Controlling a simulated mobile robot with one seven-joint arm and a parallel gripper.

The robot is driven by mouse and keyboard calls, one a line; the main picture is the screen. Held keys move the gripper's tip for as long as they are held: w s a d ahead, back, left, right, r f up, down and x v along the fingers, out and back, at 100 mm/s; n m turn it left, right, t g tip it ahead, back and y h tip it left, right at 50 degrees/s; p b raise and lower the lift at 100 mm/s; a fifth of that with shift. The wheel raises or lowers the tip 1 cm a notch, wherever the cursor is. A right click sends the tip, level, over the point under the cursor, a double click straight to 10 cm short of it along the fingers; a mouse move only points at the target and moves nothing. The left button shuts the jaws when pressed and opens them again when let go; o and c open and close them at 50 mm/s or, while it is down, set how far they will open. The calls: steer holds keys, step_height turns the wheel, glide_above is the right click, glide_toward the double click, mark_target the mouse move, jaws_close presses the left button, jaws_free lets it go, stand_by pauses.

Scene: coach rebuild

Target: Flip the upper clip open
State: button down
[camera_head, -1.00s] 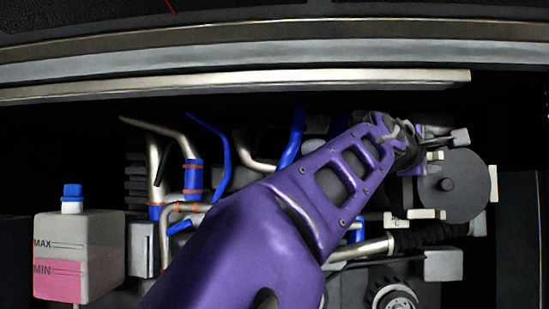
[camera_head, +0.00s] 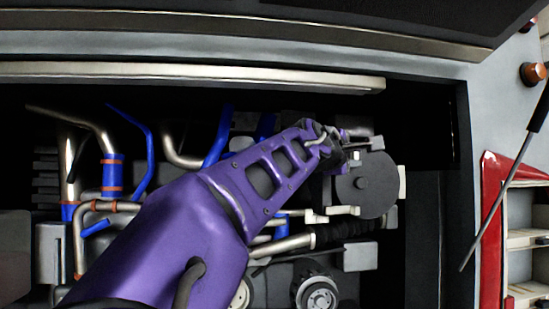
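A round dark housing (camera_head: 368,188) sits at the right of the engine bay, with several pale clips around its rim. The upper clip seems to be the small pale piece (camera_head: 354,155) at the housing's upper left edge; whether it is open is too small to tell. My purple arm reaches in from the lower left. My gripper (camera_head: 342,143) is at the arm's far end, close to the upper clip. Its fingers are dark and mostly hidden, so I cannot tell whether they touch the clip.
Pale clips show at the housing's right (camera_head: 402,182) and lower left (camera_head: 346,210). Pipes and blue hoses (camera_head: 142,155) fill the left. A metal bar (camera_head: 200,75) runs above the bay. At the right are the bay wall, a red cabinet (camera_head: 491,240) and a dark rod (camera_head: 500,195).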

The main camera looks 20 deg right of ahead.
steer(key=shift+g, duration=0.3)
steer(key=m+g+h+p, duration=0.1)
steer(key=a+m+g+p, duration=0.1)
steer(key=shift+s+r+g+h, duration=0.2)
steer(key=shift+s+g+h, duration=0.2)
steer(key=shift+s+a+f+m+g+y+p, duration=0.1)
steer(key=shift+s+a+m+g+y+p, duration=0.5)
steer(key=shift+m+g, duration=1.8)
steer(key=shift+w+a+f+m+g+y+b, duration=0.2)
steer(key=shift+a+m+g, duration=1.05)
steer(key=shift+g, duration=2)
steer(key=shift+s+a+r+m+g+y+p, duration=0.1)
steer(key=shift+s+a+m+g+y+p, duration=0.35)
steer(key=shift+m+g, duration=2.05)
steer(key=shift+w+a+n+g, duration=0.15)
steer(key=shift+a+n+g, duration=0.1)
steer(key=shift+g, duration=0.2)
steer(key=c, duration=0.8)
jaws_free()
steer(key=shift+o, duration=0.2)
